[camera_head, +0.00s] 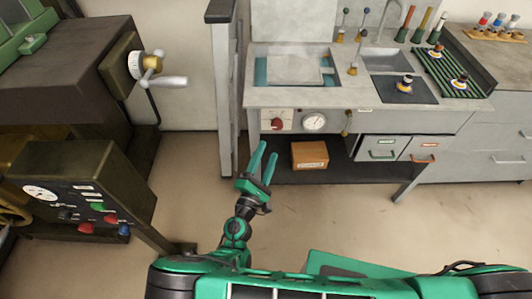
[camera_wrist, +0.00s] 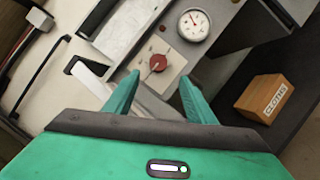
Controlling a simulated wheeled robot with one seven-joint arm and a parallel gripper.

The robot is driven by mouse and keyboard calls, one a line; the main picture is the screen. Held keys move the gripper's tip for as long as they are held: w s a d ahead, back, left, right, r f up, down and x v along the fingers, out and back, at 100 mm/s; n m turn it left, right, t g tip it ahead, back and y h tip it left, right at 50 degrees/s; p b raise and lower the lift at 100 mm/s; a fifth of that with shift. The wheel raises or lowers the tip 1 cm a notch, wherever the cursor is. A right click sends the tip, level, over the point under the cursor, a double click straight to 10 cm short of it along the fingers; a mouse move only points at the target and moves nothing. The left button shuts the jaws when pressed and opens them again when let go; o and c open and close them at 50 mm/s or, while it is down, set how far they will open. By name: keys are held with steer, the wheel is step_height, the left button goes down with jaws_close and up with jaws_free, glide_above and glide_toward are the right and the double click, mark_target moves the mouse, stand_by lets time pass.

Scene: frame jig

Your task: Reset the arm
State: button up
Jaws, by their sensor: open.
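My gripper (camera_head: 263,160) is green, with two fingers pointing up and away in the head view. It is in the air above the floor, in front of the grey workbench. In the wrist view my gripper (camera_wrist: 158,90) shows its two fingers apart with nothing between them. Beyond the fingertips is the bench's front panel with a red knob (camera_wrist: 158,63) and a white dial gauge (camera_wrist: 193,25). The gripper looks apart from the panel.
The workbench (camera_head: 355,98) has a basin, a sink and a green rack. A wooden box (camera_head: 310,155) sits on the shelf below. A dark machine (camera_head: 65,85) with a crank handle and a control box (camera_head: 75,190) stand left. The floor (camera_head: 340,215) is clear on the right.

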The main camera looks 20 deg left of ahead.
stand_by(0.3)
steer(key=w+d+r+m+g+h, duration=0.3)
steer(key=w+d+m+g+h, duration=0.15)
steer(key=d, duration=0.45)
steer(key=w+d+r+m+g+h, duration=0.35)
steer(key=w+d+m+h, duration=0.2)
steer(key=d, duration=0.25)
steer(key=s+d+r+m+g+y, duration=0.1)
steer(key=d+r+m+g, duration=0.35)
steer(key=d, duration=0.75)
steer(key=s+d+r+m+g, duration=0.1)
steer(key=d+r+m+g, duration=0.3)
steer(key=d, duration=0.7)
steer(key=s+d+r+m+g+y, duration=0.3)
steer(key=s+d, duration=0.3)
steer(key=d, duration=0.1)
steer(key=s+d+r+m+g+y, duration=0.2)
steer(key=s+d+r+m+y, duration=0.15)
steer(key=s+d, duration=0.3)
steer(key=s+d+r+m+y, duration=0.1)
steer(key=s+r+m+y, duration=0.1)
steer(key=s, duration=0.6)
steer(key=s+r+m+t+y, duration=0.1)
steer(key=s+r, duration=0.3)
steer(key=s, duration=0.5)
steer(key=shift+s+d+r+m+y, duration=0.25)
steer(key=shift+d+r+m+y, duration=0.15)
steer(key=shift+m+y, duration=0.25)
